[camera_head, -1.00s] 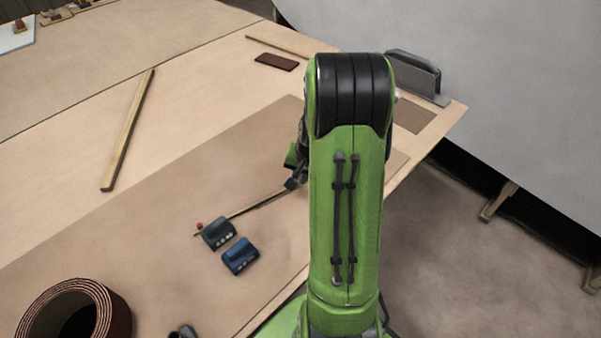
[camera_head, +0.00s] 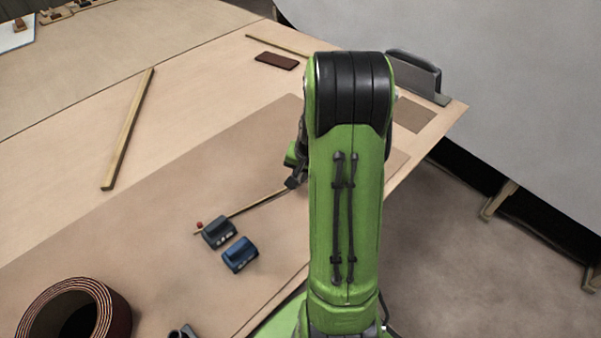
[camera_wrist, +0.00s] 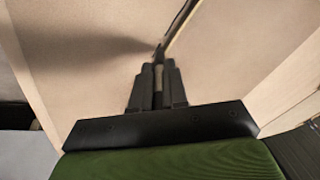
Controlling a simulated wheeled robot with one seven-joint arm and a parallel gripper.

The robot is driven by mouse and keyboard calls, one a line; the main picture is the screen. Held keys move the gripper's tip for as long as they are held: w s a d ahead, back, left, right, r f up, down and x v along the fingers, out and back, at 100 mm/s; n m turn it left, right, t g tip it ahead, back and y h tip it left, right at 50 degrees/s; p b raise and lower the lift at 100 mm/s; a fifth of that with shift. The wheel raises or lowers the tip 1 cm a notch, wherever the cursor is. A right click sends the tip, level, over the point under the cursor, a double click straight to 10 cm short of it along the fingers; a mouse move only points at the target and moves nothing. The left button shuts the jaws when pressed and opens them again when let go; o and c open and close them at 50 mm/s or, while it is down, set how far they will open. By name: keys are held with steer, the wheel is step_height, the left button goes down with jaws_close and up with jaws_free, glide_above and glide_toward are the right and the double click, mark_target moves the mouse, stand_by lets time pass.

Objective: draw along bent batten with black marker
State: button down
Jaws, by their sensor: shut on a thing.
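The thin wooden batten (camera_head: 258,203) lies on the brown sheet in the head view, running up and right until my arm hides it. In the wrist view the batten (camera_wrist: 179,27) runs up and right from near the fingertips. My gripper (camera_wrist: 158,83) is shut on the marker (camera_wrist: 158,74), a slim shaft between the fingers. The marker's front end is beside the batten's near visible end; I cannot tell whether it touches the sheet. A dark strip runs along the batten, but I cannot tell line from shadow. My arm mostly hides the gripper in the head view.
A dark weight (camera_head: 219,232) and a blue weight (camera_head: 240,255) sit by the batten's left end, near a small red ball (camera_head: 199,225). A coiled roll (camera_head: 112,306) stands at lower left. A wooden strip (camera_head: 128,130) and a brown block (camera_head: 276,61) lie farther back.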

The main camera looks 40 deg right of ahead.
steer(key=shift+f+b, duration=0.35)
steer(key=shift+f, duration=0.05)
stand_by(0.8)
steer(key=shift+a, duration=0.1)
steer(key=shift+w+a, duration=0.25)
steer(key=shift+a, duration=0.95)
step_height(320, 180, up, 13)
steer(key=p, duration=0.9)
steer(key=shift+p, duration=0.4)
